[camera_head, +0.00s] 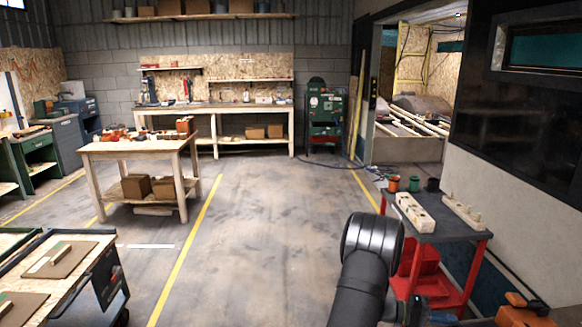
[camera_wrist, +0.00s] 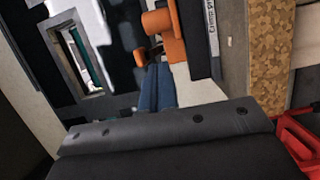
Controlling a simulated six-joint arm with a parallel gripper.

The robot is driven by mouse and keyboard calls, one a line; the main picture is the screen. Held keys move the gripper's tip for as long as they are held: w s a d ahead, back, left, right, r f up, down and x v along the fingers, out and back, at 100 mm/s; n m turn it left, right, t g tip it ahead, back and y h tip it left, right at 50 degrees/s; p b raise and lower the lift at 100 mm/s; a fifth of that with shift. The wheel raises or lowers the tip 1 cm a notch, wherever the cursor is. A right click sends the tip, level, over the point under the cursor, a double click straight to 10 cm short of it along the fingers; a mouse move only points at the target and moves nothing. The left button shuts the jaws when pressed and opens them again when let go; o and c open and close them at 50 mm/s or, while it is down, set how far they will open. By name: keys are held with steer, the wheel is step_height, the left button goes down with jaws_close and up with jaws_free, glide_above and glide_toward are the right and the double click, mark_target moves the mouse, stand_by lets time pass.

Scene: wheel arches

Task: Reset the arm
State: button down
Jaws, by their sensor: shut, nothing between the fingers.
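My gripper (camera_wrist: 157,72) shows in the wrist view as two narrow dark blue fingers side by side, shut with nothing between them. They reach out beyond a dark grey bar of my wrist. In the head view my black arm rises at the lower middle right, in front of the red and grey cart (camera_head: 445,222). I cannot make out the fingers clearly in that view.
An orange item (camera_head: 525,310) is at the lower right. A wooden table (camera_head: 135,150) and a workbench (camera_head: 215,108) stand further back. The floor left of the cart is clear.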

steer(key=v, duration=0.9)
steer(key=x, duration=0.9)
steer(key=s+d, duration=0.1)
steer(key=s, duration=0.1)
steer(key=s+d, duration=0.1)
steer(key=s, duration=0.1)
steer(key=shift+s+d, duration=0.1)
steer(key=shift+d, duration=0.2)
steer(key=w, duration=0.2)
steer(key=w+a, duration=0.1)
steer(key=w, duration=0.5)
steer(key=shift+w+a, duration=0.25)
steer(key=shift+a, duration=0.05)
steer(key=w+v, duration=0.1)
steer(key=v, duration=0.9)
steer(key=s+d+r+m+t+y, duration=0.1)
steer(key=s+d+r+m+y, duration=0.7)
steer(key=r+m+y, duration=0.3)
steer(key=shift+s+d+r+t+y, duration=0.2)
steer(key=shift+d+r+t+y, duration=0.1)
steer(key=shift+d, duration=0.45)
